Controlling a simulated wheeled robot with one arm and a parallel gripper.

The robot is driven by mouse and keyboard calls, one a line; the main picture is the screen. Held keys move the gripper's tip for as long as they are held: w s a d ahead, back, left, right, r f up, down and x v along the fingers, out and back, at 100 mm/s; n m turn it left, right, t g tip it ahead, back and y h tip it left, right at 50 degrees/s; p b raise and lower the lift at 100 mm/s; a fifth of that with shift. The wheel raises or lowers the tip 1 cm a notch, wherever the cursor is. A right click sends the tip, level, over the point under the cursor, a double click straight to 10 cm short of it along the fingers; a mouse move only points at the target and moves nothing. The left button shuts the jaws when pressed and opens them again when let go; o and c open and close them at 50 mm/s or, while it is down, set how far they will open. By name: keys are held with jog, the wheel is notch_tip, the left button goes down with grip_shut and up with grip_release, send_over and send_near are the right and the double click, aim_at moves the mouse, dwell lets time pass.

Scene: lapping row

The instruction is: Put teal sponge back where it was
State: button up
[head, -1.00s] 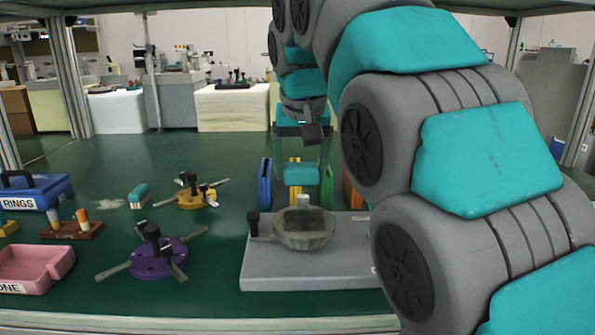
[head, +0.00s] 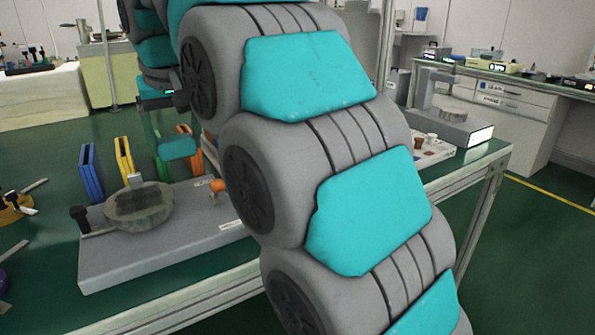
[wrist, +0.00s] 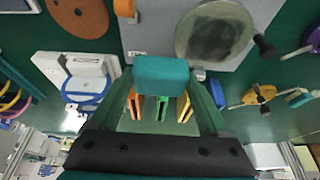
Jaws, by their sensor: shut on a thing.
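The teal sponge (head: 178,147) is a small rounded block. My gripper (head: 176,142) is shut on it and holds it above the green table, behind the grey lapping machine (head: 185,235). In the wrist view the sponge (wrist: 161,78) is between the fingertips of my gripper (wrist: 160,72), with a finger at each side. The upright blue (head: 91,173), yellow (head: 124,158) and orange (head: 188,143) holders stand near it, to both sides in the head view. I cannot tell from these frames which spot the sponge came from.
A round grey plate (head: 139,207) sits on the machine, with a black knob (head: 79,213) at its left. An orange-handled item (head: 217,186) is on its right. A gold fixture (head: 14,207) is at the left edge. My arm covers much of the table's right part.

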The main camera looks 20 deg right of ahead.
jog(key=s+d+f+b, duration=0.1)
jog(key=d+f, duration=0.2)
jog(key=d, duration=0.5)
jog(key=d+f+b, duration=0.1)
jog(key=d+f, duration=0.1)
jog(key=d, duration=0.7)
jog(key=s+d+f+b, duration=0.1)
jog(key=d+f, duration=0.2)
jog(key=d, duration=0.6)
jog(key=shift+s+d+f+b, duration=0.1)
jog(key=shift+s+f+b, duration=0.2)
jog(key=shift+s+b, duration=0.05)
jog(key=shift+w+d, duration=0.2)
jog(key=shift+w, duration=0.1)
jog(key=w+d, duration=0.1)
jog(key=w, duration=0.4)
jog(key=w+f+p, duration=0.1)
jog(key=w, duration=0.3)
jog(key=w+d+p, duration=0.1)
jog(key=w, duration=0.4)
jog(key=shift+w+d+f, duration=0.2)
jog(key=shift+w+d, duration=0.1)
jog(key=shift+w+f, duration=0.1)
jog(key=shift+w, duration=0.1)
jog(key=shift+f, duration=1.7)
jog(key=shift+f, duration=0.15)
jog(key=o, duration=1.3)
